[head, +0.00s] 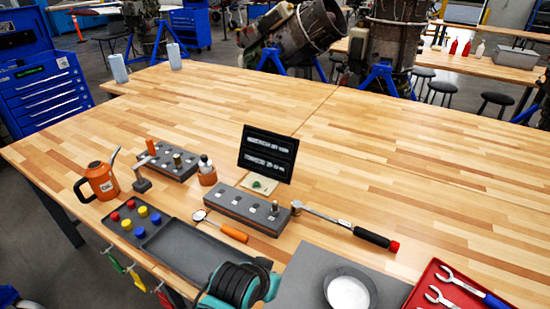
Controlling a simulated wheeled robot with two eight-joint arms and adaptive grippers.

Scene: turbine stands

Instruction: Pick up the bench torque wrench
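The bench torque wrench (336,221) lies on the wooden table right of centre. Its metal ratchet head is at the left, beside the right end of a grey socket block. Its steel shaft runs right and toward me to a black handle with a red end cap. The whole wrench shows, with nothing across it.
The grey socket block (247,210), a black sign (268,153) and an orange-handled tool (222,227) are near the wrench. In front are a teal-and-black ridged object (238,286), a white-filled dish (348,291) and a red tray (420,296).

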